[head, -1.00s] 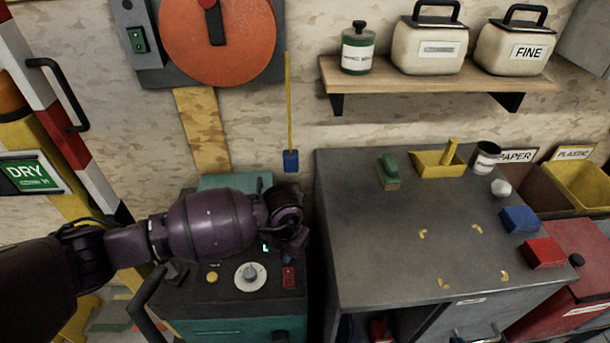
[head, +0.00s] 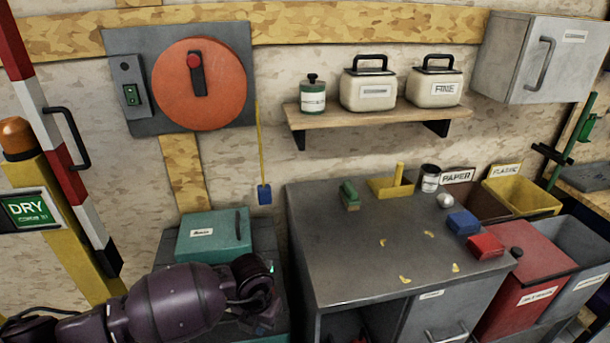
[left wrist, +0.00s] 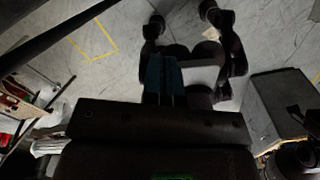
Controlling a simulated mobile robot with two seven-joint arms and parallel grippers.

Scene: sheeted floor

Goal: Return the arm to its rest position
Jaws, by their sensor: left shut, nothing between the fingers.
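My left arm comes in from the lower left of the head view, dark purple. Its left gripper (head: 262,318) hangs at the arm's end, low in front of the teal-topped unit, and is dark and partly hidden. In the left wrist view the left gripper's teal fingers (left wrist: 165,80) are together with nothing between them, above a grey floor (left wrist: 105,75) with yellow lines. My right gripper is in neither view.
A teal box (head: 213,238) stands just behind my left arm. A grey cabinet (head: 350,265) stands close to its right, with small items on top. A wall shelf (head: 375,117) holds a jar and two canisters. A striped post (head: 62,165) stands left.

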